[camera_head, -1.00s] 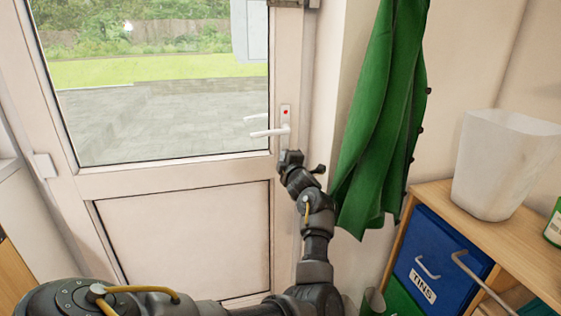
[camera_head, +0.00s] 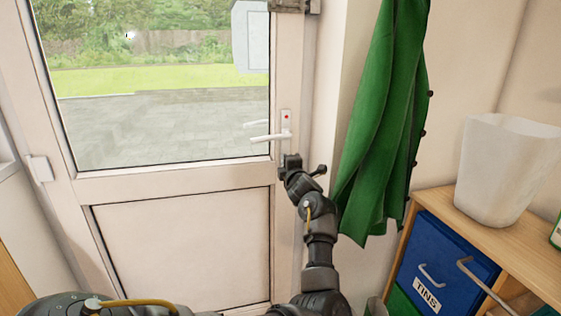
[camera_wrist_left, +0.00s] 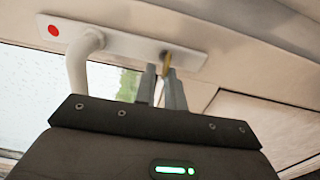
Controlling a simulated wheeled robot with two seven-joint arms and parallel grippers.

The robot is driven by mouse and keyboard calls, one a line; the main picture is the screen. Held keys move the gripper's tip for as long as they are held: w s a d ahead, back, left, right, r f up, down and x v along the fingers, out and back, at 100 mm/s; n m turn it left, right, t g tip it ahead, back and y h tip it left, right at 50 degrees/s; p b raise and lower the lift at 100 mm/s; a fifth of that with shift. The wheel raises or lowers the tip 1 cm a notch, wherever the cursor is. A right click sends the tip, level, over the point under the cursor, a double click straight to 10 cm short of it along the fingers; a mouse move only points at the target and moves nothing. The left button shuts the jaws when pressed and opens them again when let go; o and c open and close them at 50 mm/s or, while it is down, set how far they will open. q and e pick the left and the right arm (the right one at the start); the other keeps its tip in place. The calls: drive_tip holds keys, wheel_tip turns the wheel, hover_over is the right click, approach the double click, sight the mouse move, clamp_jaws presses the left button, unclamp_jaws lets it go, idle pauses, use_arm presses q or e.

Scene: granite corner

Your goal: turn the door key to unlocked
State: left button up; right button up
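The door's long white lock plate (camera_head: 286,122) carries a red dot, and a white lever handle (camera_head: 268,138) points left from it. In the left wrist view the plate (camera_wrist_left: 125,42) runs across the top, with the handle (camera_wrist_left: 78,65) at left. A small brass key (camera_wrist_left: 167,62) sits at the plate's right end. My left gripper (camera_wrist_left: 162,72) has its two fingertips close together at the key, one at either side. Whether they press on it I cannot tell. In the head view my left gripper (camera_head: 291,160) is just below the handle and hides the key. My right gripper is out of view.
A green curtain or cloth (camera_head: 382,130) hangs close to the right of my left gripper. A wooden shelf (camera_head: 440,200) at right holds a white bin (camera_head: 500,170) and a blue box (camera_head: 440,265) labelled TINS. The door (camera_head: 185,250) looks closed.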

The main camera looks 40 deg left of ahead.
use_arm(q)
drive_tip(key=o, duration=0.3)
drive_tip(key=shift+w+d, duration=0.1)
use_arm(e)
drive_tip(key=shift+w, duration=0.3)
